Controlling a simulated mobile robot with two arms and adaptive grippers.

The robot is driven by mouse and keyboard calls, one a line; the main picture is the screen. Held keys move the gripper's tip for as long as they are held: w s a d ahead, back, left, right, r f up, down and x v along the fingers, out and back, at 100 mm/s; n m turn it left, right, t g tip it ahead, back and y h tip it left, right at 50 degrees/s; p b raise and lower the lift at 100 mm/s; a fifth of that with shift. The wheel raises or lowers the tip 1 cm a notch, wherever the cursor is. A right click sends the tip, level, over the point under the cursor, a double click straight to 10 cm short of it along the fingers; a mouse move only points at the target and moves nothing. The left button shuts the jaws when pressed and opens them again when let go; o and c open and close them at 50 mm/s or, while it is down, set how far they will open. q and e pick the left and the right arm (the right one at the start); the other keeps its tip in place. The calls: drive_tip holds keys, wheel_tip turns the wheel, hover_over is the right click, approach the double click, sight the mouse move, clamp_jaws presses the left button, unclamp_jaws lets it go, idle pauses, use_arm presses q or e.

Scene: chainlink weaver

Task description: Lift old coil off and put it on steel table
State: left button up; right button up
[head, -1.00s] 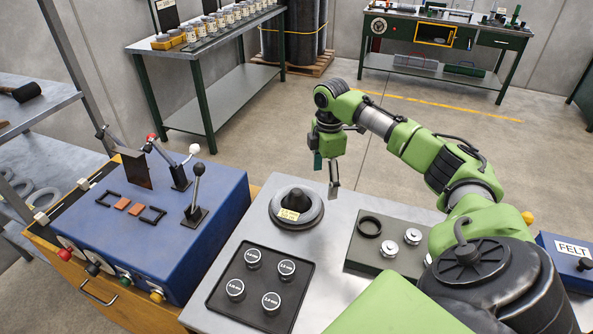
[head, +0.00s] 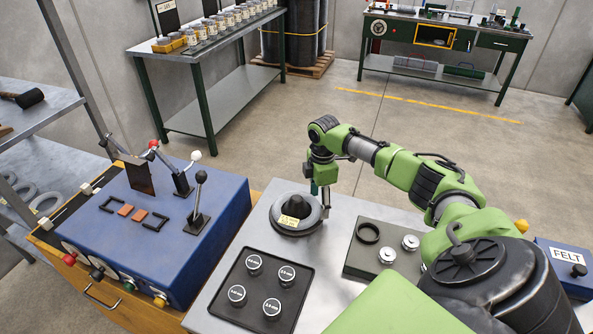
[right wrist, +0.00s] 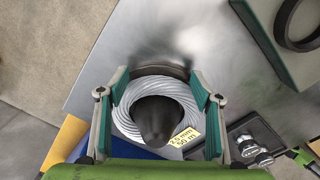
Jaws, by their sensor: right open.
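The old coil (head: 277,213) is a grey wire ring with a yellowish label. It sits around a black cone (head: 293,202) on the grey metal bench top (head: 340,216). My right gripper (head: 319,203) is open at the coil's far right edge. In the right wrist view my right gripper (right wrist: 158,90) has a finger on each side of the coil. I cannot tell whether the fingers touch it. My left gripper is not in view.
A black tray (head: 239,311) with several round weights lies in front of the coil. A grey block (head: 349,262) with a black ring stands right. A blue box with levers (head: 150,250) is left. A metal-topped table (head: 210,40) with several jars stands behind.

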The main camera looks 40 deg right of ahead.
clamp_jaws()
drive_tip(key=shift+w+a+r, duration=0.1)
drive_tip(key=shift+w+r, duration=0.05)
drive_tip(key=shift+r, duration=0.1)
drive_tip(key=shift+w+r+b, duration=0.15)
drive_tip(key=shift+r+b, duration=0.3)
drive_tip(key=shift+b, duration=0.15)
drive_tip(key=s+a+r, duration=0.1)
drive_tip(key=r, duration=0.1)
drive_tip(key=s+a+r+b, duration=0.1)
drive_tip(key=r, duration=0.1)
drive_tip(key=s+a+r+b, duration=0.1)
drive_tip(key=a+r, duration=0.1)
drive_tip(key=r, duration=0.1)
drive_tip(key=s+a+r+b, duration=0.3)
drive_tip(key=s+a+r, duration=0.1)
drive_tip(key=s+a, duration=0.2)
drive_tip(key=shift+s+a+r, duration=0.2)
drive_tip(key=shift+a+r, duration=0.1)
drive_tip(key=shift+a, duration=0.1)
drive_tip(key=o, duration=0.9)
unclamp_jaws()
